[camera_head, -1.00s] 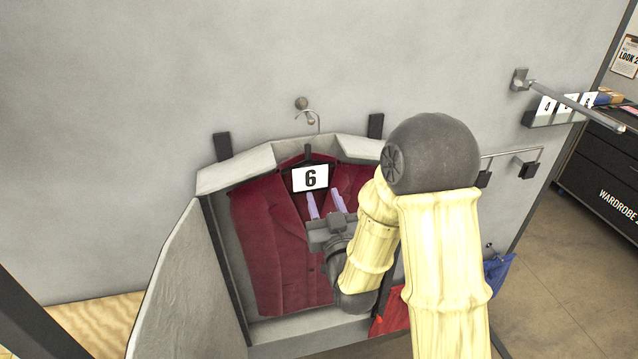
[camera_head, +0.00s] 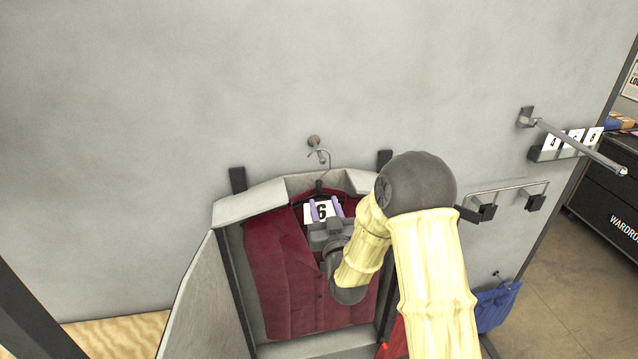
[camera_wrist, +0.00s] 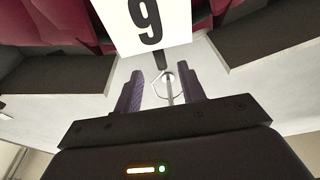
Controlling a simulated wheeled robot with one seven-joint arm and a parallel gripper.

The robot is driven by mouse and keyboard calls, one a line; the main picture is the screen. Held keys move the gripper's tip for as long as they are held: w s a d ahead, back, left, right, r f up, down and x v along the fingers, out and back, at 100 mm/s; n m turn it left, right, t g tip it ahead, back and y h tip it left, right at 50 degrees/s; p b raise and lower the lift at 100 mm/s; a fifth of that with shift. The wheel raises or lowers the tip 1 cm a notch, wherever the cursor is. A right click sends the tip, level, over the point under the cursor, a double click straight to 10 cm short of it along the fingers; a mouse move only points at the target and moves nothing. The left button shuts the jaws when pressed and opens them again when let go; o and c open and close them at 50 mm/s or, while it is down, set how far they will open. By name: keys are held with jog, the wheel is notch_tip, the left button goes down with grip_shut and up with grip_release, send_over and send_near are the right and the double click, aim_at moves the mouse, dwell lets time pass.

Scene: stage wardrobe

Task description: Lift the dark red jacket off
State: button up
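The dark red jacket (camera_head: 285,290) hangs inside an open grey garment bag (camera_head: 250,205) against the wall. A white card with a 6 (camera_head: 320,211) hangs at its neck; the card shows upside down in the wrist view (camera_wrist: 148,25). A metal hanger hook (camera_head: 329,160) rises above the bag near a round wall knob (camera_head: 314,142). My gripper (camera_head: 326,208) is open, its two purple fingers apart in front of the card. In the wrist view the hook (camera_wrist: 168,82) shows beyond and between the fingertips (camera_wrist: 166,82), with nothing visibly clasped.
The bag's open flap (camera_head: 205,305) stands out at left. At right are a wall rail (camera_head: 580,143), numbered cards (camera_head: 573,142), a small bracket bar (camera_head: 505,187) and a blue cloth (camera_head: 498,305).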

aim_at(320, 186)
jog(key=shift+w+a+b, duration=0.15)
jog(key=shift+w+b, duration=0.15)
jog(key=shift+w, duration=0.2)
jog(key=shift+b+x, duration=0.65)
jog(key=shift+x, duration=2.1)
jog(key=shift+r, duration=0.15)
grip_shut()
jog(key=shift+r, duration=0.1)
jog(key=shift+r, duration=0.1)
jog(key=shift+r, duration=0.45)
